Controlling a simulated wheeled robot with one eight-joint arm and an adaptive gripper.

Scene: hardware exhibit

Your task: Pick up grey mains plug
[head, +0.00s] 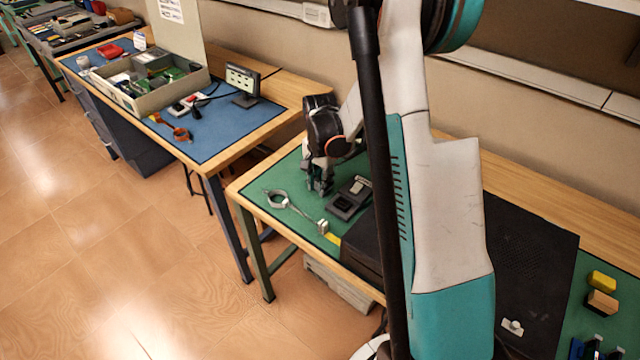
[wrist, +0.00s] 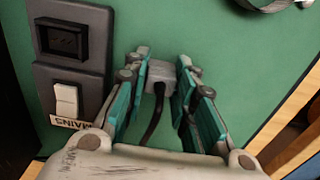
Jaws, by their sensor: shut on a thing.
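The grey mains plug (wrist: 160,76) is in the wrist view, between the fingertips of my gripper (wrist: 164,68), with its dark cable running back toward the palm. The fingers are shut on it, one on each side, above or at the green mat; I cannot tell whether it touches the mat. In the head view my gripper (head: 320,184) points down at the green mat, beside the dark mains panel (head: 341,206); the plug is not distinct there. The panel also shows in the wrist view (wrist: 73,75), left of the gripper, with a black socket and a white switch.
A metal ring with a cord (head: 278,199) lies near the mat's left edge, with a small pale piece (head: 322,227) close by. A black case stands to the right, partly behind my arm. A blue-matted bench (head: 235,125) stands further left, across a gap.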

